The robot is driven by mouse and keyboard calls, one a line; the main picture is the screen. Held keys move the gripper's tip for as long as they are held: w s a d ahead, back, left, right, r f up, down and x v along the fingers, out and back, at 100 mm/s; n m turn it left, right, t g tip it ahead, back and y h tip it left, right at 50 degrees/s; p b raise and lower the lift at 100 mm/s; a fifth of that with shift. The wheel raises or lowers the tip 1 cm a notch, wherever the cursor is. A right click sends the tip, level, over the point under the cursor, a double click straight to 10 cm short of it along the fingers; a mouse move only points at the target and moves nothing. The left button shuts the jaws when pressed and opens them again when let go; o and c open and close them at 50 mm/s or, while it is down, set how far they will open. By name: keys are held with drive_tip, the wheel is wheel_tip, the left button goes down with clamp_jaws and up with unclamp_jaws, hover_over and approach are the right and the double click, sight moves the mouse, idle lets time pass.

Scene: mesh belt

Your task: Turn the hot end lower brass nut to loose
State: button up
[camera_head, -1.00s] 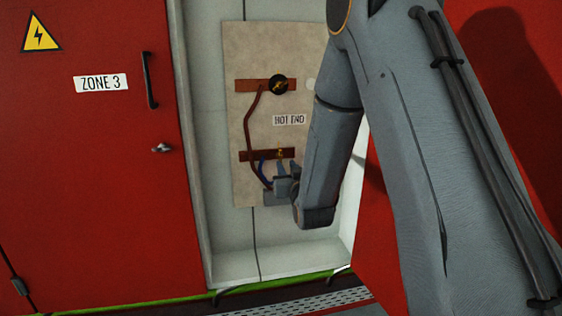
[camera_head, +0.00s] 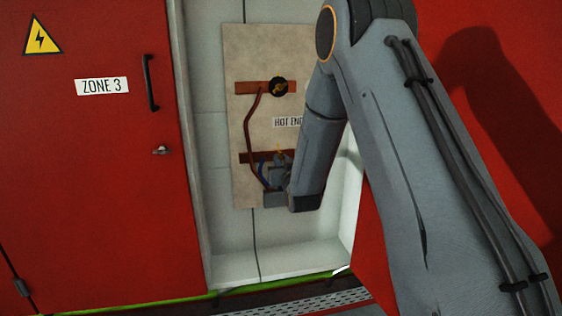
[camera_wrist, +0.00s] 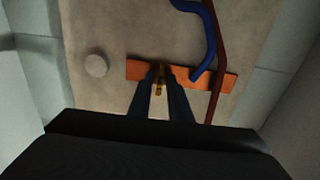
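The lower brass nut (camera_head: 280,149) is on the lower copper bar (camera_head: 250,157) of the beige hot end panel, partly hidden by my gripper. In the wrist view brass (camera_wrist: 159,87) shows in the narrow gap between my two fingers. My gripper (camera_head: 281,161) is at the lower bar, with its fingers on either side of the brass part; it also shows in the wrist view (camera_wrist: 162,75). I cannot tell whether the fingers touch the nut. The upper bar (camera_head: 249,88) carries a dark round part with a brass piece (camera_head: 279,87).
A brown cable (camera_head: 247,125) runs down the panel (camera_head: 242,50) between the bars. A blue cable (camera_wrist: 208,35) is close beside my fingers. A pale round disc (camera_wrist: 96,65) is on the panel. The red Zone 3 door (camera_head: 90,190) is at left.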

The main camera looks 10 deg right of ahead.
clamp_jaws()
drive_tip(key=n+b, duration=0.2)
drive_tip(key=n, duration=1)
drive_tip(key=n+b, duration=0.3)
drive_tip(key=n, duration=0.8)
drive_tip(key=shift+a+f+n, duration=0.15)
drive_tip(key=shift+f+n, duration=0.05)
drive_tip(key=shift+n, duration=0.2)
idle(0.3)
